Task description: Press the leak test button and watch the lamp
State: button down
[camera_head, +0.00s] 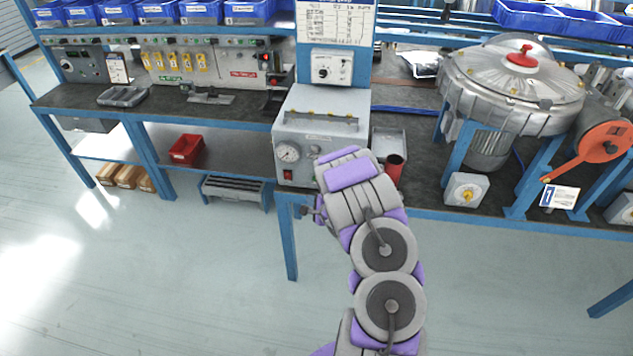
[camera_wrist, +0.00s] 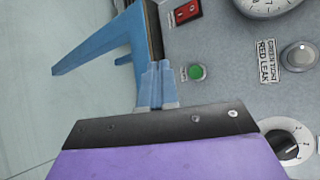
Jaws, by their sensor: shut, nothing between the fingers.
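The leak tester is a grey box (camera_head: 320,120) on the bench, with its front panel facing me. In the wrist view, a round green button (camera_wrist: 196,72) in a light ring sits on that panel. A domed lamp (camera_wrist: 300,56) beside the label "GREEN TIGHT RED LEAK" (camera_wrist: 267,63) looks grey and unlit.
The panel also carries a red rocker switch (camera_wrist: 187,11), a gauge (camera_head: 289,152) and a rotary knob (camera_wrist: 288,146). A red cup-like thing (camera_head: 394,168) stands right of the box. A blower (camera_head: 515,85) fills the right bench. The floor in front is clear.

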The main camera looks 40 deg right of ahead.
aim_at(315, 179)
jog(key=w+d+p, duration=0.1)
jog(key=w+d, duration=0.3)
jog(key=shift+d+r, duration=0.15)
dwell(0.5)
jog(key=shift+w+d, duration=0.1)
jog(key=shift+d, duration=0.25)
jog(key=shift+a, duration=0.3)
jog(key=shift+d, duration=0.25)
jog(key=shift+a, duration=0.15)
dwell(0.5)
